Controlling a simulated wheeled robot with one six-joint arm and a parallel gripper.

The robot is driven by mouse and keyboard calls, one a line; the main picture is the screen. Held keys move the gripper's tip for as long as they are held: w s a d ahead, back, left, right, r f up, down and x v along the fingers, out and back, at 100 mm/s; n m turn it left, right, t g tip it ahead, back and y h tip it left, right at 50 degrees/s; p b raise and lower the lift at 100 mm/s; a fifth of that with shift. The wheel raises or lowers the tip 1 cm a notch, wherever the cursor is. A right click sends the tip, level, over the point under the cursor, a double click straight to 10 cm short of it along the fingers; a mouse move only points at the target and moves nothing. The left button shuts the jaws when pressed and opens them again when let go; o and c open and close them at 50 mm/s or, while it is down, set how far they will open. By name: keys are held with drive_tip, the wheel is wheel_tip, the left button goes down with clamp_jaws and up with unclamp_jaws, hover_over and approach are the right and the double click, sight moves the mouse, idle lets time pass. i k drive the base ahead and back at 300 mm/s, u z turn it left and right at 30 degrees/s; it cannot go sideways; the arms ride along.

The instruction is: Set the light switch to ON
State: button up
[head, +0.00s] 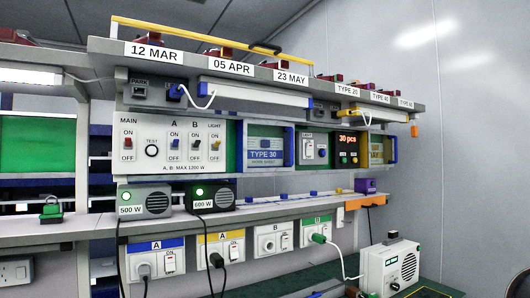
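The light switch (215,145) is a small lever under the word LIGHT, at the right end of a white control panel (152,168) on the shelf unit. ON is printed above the lever and OFF below it. The lever is too small to tell which way it points. To its left are the switches A (175,144) and B (196,144), a TEST button (152,151) and the MAIN switch (128,142). My gripper is not in view.
Above the panel hangs a shelf with date labels and a yellow rail (200,36). Below stand two black-and-grey units marked 500 W (145,202) and 600 W (210,197). Several sockets with cables line the bottom. A white speaker box (390,268) stands at lower right.

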sight(309, 148)
drive_tip(key=z, duration=0.3)
drive_tip(key=i, duration=1.95)
drive_tip(key=u, duration=0.25)
